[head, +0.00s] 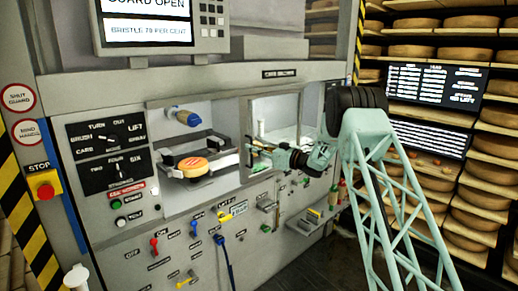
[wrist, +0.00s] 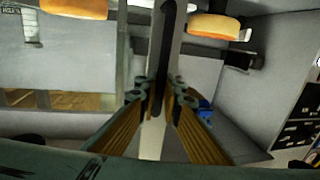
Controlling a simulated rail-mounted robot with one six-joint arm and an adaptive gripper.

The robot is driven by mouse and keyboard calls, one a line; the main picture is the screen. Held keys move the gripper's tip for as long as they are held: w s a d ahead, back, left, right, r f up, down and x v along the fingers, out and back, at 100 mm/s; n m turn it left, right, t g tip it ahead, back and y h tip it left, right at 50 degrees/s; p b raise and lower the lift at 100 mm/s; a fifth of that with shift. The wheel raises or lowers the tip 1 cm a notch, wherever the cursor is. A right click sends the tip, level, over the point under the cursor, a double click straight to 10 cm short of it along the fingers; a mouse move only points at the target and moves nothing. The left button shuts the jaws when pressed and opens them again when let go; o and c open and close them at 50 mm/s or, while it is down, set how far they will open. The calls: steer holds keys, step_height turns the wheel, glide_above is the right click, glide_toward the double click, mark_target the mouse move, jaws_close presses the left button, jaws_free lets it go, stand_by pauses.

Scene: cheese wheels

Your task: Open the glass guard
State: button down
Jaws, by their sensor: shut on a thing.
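The glass guard (head: 280,108) is a framed clear pane on the right part of the machine's front. The left part of the opening is uncovered, and the screen (head: 150,28) above reads "GUARD OPEN". My gripper (head: 253,151) is at the guard's left edge. In the wrist view my gripper (wrist: 160,98) is shut on a dark upright bar (wrist: 163,50), which looks like the guard's handle. The fingers hide part of that bar.
Levers and knobs line the panel below. A red stop button (head: 45,190) is at the left. Shelves of cheese wheels (head: 470,243) stand at the right.

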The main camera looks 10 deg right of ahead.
steer(key=shift+d, duration=0.1)
steer(key=c, duration=2.8)
jaws_free()
steer(key=shift+s, duration=0.1)
steer(key=shift+v, duration=5.9)
steer(key=shift+r, duration=0.15)
